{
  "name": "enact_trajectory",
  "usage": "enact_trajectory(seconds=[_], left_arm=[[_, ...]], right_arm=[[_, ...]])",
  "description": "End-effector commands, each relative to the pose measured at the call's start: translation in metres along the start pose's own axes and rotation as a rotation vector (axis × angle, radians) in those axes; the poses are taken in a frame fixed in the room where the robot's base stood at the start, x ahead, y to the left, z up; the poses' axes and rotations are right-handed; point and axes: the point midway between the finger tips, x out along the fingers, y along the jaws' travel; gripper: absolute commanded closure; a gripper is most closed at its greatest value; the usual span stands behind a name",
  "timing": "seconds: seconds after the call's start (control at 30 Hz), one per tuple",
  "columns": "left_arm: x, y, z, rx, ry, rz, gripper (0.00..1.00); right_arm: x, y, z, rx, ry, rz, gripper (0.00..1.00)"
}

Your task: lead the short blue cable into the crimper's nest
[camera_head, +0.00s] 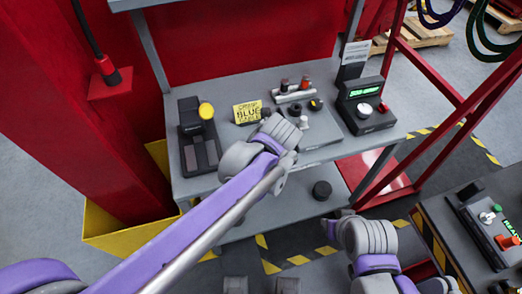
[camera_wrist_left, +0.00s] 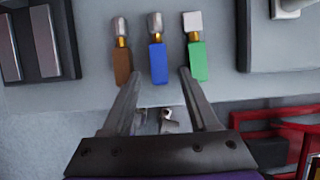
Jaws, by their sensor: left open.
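In the left wrist view the short blue cable (camera_wrist_left: 158,62) lies on the grey bench between a brown one (camera_wrist_left: 122,64) and a green one (camera_wrist_left: 198,60). Each has a pale metal end pointing away from me. My left gripper (camera_wrist_left: 161,75) is open and empty, its fingertips on either side of the blue cable's near end; I cannot tell the height gap. In the head view my left wrist hides the cables.
A yellow sign (camera_head: 248,112) reading "crimp blue cable" stands beside the black device. A box with a green display (camera_head: 365,92) is at the bench's right, near a fixture with small knobs (camera_head: 297,90). A black round part (camera_head: 322,190) sits on the lower shelf.

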Motion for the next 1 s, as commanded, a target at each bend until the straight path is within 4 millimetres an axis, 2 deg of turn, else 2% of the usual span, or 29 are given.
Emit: enact_trajectory(seconds=[0.07, 0.4, 0.8, 0.87, 1.0], left_arm=[[0.000, 0.000, 0.000, 0.000, 0.000, 0.000, 0.40], [-0.001, 0.000, 0.000, 0.000, 0.000, 0.000, 0.99], [-0.002, 0.000, 0.001, 0.000, 0.000, 0.000, 1.00], [-0.006, 0.000, 0.002, 0.000, 0.000, 0.000, 1.00], [-0.026, 0.000, 0.010, 0.000, 0.000, 0.000, 1.00]], right_arm=[[0.000, 0.000, 0.000, 0.000, 0.000, 0.000, 0.64], [0.000, 0.000, 0.000, 0.000, 0.000, 0.000, 0.64], [0.000, 0.000, 0.000, 0.000, 0.000, 0.000, 0.64], [-0.001, 0.000, -0.001, 0.000, 0.000, 0.000, 0.64], [-0.003, 0.000, -0.002, 0.000, 0.001, 0.000, 0.64]])
